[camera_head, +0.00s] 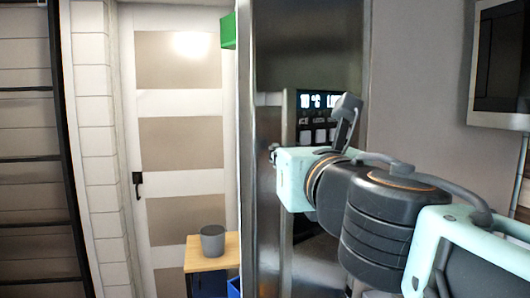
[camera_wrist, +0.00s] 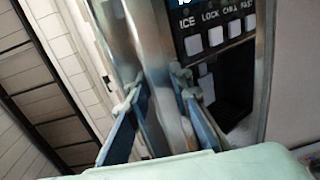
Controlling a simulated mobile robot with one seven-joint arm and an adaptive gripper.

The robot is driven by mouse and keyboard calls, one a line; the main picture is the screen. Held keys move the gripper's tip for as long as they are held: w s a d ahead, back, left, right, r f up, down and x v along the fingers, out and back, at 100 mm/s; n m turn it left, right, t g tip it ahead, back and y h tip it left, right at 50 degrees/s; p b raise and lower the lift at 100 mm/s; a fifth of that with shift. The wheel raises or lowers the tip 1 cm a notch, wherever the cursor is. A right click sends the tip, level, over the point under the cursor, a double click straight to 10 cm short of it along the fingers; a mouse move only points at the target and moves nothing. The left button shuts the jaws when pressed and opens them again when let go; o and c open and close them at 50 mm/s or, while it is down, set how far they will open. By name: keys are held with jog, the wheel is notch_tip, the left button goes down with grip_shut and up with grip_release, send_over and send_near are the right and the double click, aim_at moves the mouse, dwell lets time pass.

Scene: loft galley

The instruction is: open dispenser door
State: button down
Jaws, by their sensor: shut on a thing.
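The dispenser door (camera_head: 308,45) is a shiny steel fridge door with a lit display (camera_head: 318,101) and a row of buttons. It looks upright and shut, though its seam is hard to make out. In the wrist view the buttons (camera_wrist: 215,37) and dark dispenser recess (camera_wrist: 235,100) are right of my fingers. My gripper (camera_wrist: 157,88) has one finger on each side of a vertical metal strip (camera_wrist: 162,65), the door's handle or edge, and is shut on it. In the head view my wrist hides the fingers and much of the dispenser.
A wooden stand (camera_head: 208,262) with a grey cup (camera_head: 213,240) is left of the fridge, near a panelled room door (camera_head: 180,130). A wall-mounted screen (camera_head: 502,62) is at the right. Floor room is not clearly visible.

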jog(key=shift+s+d, duration=0.35)
jog(key=shift+d, duration=0.35)
jog(key=shift+r, duration=0.1)
jog(key=c, duration=2.1)
grip_release()
jog(key=o, duration=0.3)
jog(key=shift+w+d, duration=0.1)
jog(key=shift+o, duration=0.2)
jog(key=shift+s, duration=0.2)
